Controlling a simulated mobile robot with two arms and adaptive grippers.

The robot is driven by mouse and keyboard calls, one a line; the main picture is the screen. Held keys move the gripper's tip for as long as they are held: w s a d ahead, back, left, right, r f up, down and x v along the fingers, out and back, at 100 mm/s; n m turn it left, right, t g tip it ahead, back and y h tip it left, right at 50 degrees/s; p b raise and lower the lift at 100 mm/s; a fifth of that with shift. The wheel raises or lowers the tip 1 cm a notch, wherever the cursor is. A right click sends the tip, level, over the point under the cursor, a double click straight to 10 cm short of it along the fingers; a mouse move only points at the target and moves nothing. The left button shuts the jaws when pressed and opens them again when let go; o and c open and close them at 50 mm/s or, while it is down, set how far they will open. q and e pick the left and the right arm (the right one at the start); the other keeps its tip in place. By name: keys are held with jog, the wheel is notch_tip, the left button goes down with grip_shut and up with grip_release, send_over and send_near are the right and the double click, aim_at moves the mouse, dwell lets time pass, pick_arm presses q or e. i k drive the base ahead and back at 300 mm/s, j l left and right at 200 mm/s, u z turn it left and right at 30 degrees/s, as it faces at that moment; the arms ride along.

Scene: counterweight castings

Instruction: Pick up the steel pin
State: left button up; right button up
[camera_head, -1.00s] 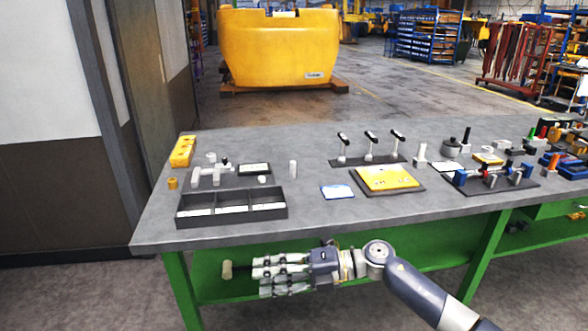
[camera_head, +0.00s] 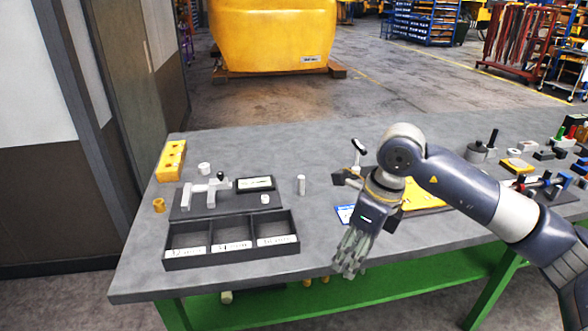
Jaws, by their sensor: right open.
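A small pale metal cylinder, which looks like the steel pin (camera_head: 301,185), stands upright on the grey bench top, right of the small dark display and behind the tray's right end. My right gripper (camera_head: 347,264) hangs over the bench's front edge with its fingers pointing down. It is open and empty, in front and to the right of the pin and apart from it. My left gripper is not in view.
A dark three-compartment tray (camera_head: 231,216) with white labels lies left of my right gripper. A clamp fixture (camera_head: 205,192) stands behind it, with a yellow block (camera_head: 171,160) farther left. My right arm partly covers a yellow plate (camera_head: 424,196) and blue-edged card.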

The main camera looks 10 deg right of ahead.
aim_at(300, 178)
jog(key=i, duration=1.25)
